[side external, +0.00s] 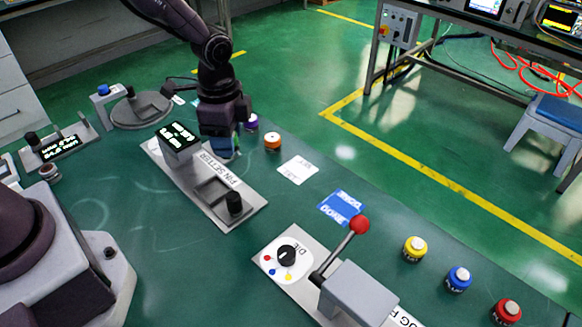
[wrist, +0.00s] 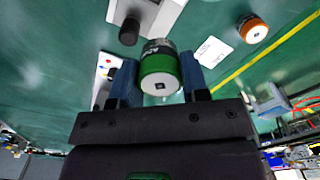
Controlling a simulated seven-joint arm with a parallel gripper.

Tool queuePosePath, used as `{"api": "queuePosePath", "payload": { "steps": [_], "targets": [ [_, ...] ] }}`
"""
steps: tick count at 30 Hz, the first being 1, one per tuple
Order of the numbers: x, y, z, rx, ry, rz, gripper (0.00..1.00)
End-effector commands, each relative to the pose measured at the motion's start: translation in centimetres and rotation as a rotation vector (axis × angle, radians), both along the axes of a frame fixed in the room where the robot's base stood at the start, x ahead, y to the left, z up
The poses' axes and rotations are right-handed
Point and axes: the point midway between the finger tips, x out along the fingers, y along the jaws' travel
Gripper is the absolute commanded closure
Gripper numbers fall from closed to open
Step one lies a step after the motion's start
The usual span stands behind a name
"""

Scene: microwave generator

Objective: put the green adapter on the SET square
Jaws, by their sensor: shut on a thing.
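The green adapter (wrist: 160,70), with a silver upper part and a small dark square on its near face, is between the two blue fingers of my gripper (wrist: 159,80) in the wrist view. The fingers are shut on it. In the side view my gripper (side external: 226,147) points down behind the pin setter, and the adapter is mostly hidden by the fingers. A white square card (side external: 298,170) lies on the bench to the right of the gripper; its print is too small to read, so I cannot confirm that it says SET. It also shows in the wrist view (wrist: 213,52).
The pin setter (side external: 218,192) with its display and black knob stands just in front of the gripper. An orange-topped adapter (side external: 272,141) and a purple one (side external: 252,122) stand close by. A blue DONE square (side external: 341,208) and a red-knobbed lever press (side external: 357,288) are farther right.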

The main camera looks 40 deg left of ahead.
Motion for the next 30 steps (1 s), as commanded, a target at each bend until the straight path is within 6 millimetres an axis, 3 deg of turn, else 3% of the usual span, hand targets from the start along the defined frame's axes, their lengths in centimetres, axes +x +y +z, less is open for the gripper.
{"api": "queuePosePath", "payload": {
  "steps": [8, 18, 24, 30],
  "targets": [
    [2.9, -2.0, -0.3, 0.000, 0.001, 0.125, 0.91],
    [10.5, -2.9, -3.8, 0.001, 0.001, 0.124, 0.91],
    [13.4, -3.2, -7.6, 0.001, 0.002, 0.124, 0.91],
    [14.8, -3.4, -9.0, 0.000, 0.000, 0.124, 0.91]
  ]
}}
